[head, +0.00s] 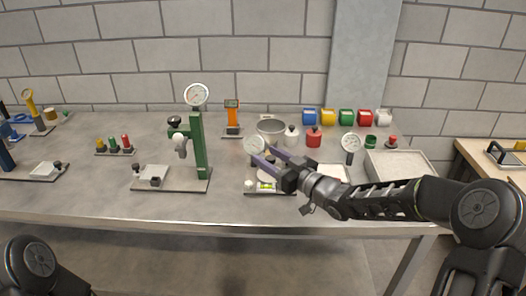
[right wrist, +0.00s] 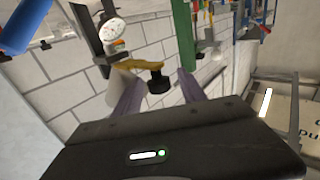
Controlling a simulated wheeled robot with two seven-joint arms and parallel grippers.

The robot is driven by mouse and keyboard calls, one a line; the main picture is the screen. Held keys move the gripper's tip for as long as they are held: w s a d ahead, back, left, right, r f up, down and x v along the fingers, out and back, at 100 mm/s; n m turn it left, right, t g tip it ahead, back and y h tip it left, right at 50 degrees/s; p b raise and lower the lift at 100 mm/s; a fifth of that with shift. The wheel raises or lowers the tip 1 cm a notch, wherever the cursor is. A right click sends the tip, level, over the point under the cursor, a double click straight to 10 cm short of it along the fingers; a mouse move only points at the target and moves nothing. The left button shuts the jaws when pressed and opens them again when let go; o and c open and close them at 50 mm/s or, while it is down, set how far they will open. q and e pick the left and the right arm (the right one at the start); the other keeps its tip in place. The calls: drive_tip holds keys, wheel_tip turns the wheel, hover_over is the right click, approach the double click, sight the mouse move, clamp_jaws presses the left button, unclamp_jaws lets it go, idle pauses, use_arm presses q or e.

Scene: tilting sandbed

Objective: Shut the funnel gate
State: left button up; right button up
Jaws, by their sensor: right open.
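In the right wrist view, a yellow lever (right wrist: 137,65) with a black knob (right wrist: 158,84) sits beside a pale cone-shaped part (right wrist: 124,92), which looks like the funnel. The lever looks like its gate; I cannot tell how far it is open. My right gripper (right wrist: 158,78) is open, with one purple finger on each side of the knob. I cannot tell if either touches it. In the head view my right gripper (head: 267,157) is over a small stand with a dial (head: 254,145) and hides most of it. My left gripper is out of view.
A green stand (head: 198,148) with a gauge is left of my right gripper. A metal pot (head: 270,128), a white jar (head: 292,136) and a red jar (head: 313,138) stand close behind. A sand tray (head: 432,172) is at the right.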

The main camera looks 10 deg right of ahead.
drive_tip(key=x, duration=0.2)
drive_tip(key=shift+w+a, duration=0.1)
drive_tip(key=shift+w, duration=0.15)
clamp_jaws()
idle(0.4)
idle(0.9)
